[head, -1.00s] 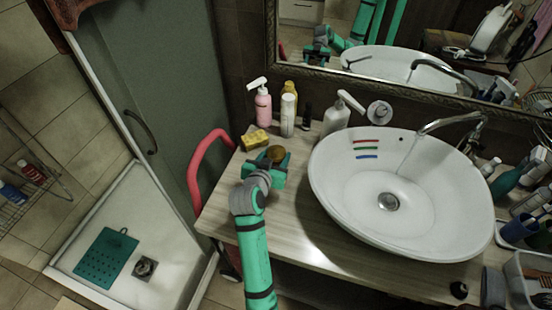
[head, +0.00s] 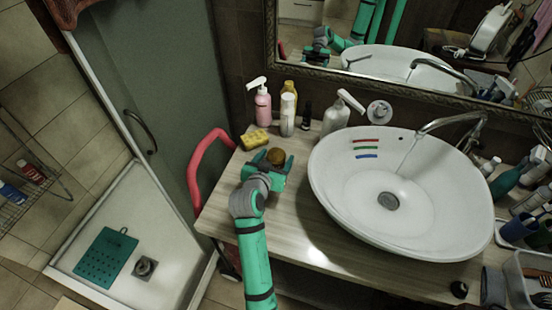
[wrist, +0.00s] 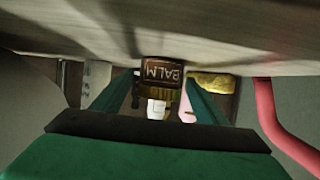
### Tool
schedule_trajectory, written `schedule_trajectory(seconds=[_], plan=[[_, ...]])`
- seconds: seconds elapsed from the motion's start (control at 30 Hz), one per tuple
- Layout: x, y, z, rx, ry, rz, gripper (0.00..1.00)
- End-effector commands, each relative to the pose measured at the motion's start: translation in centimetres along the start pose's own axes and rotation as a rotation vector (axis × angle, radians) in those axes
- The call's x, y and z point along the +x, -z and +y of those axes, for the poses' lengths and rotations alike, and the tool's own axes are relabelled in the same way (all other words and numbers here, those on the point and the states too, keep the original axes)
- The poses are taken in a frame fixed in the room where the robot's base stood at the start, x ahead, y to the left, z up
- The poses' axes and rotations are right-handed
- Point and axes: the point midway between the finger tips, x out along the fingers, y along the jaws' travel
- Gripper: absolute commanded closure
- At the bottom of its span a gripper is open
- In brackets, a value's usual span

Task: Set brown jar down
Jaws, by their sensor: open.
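In the wrist view the jar (wrist: 162,71) shows a "BALM" label, and the picture is upside down, with the counter at the top. The jar appears to rest on the counter. My gripper (head: 271,162) is open, its two green fingers on either side of the jar. The wrist view shows gaps between the jar and both fingers of my gripper (wrist: 158,98).
A yellow sponge (head: 255,138), pink pump bottle (head: 263,106), white bottle (head: 287,115) and white pump bottle (head: 336,116) stand behind. The basin (head: 335,205) is to the right. A red curved rail (head: 196,172) is at the left edge.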

Motion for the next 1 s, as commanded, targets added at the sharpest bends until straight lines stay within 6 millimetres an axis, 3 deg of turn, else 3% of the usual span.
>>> schedule_trajectory(seconds=[0.4, 0.6, 1.0], plan=[[-7.7, -0.1, -0.1, -0.001, 0.003, -0.001, 0.33], [-10.5, -0.1, 0.0, -0.001, 0.001, -0.001, 0.33], [-11.7, -0.1, 0.0, -0.001, 0.001, -0.002, 0.33]])
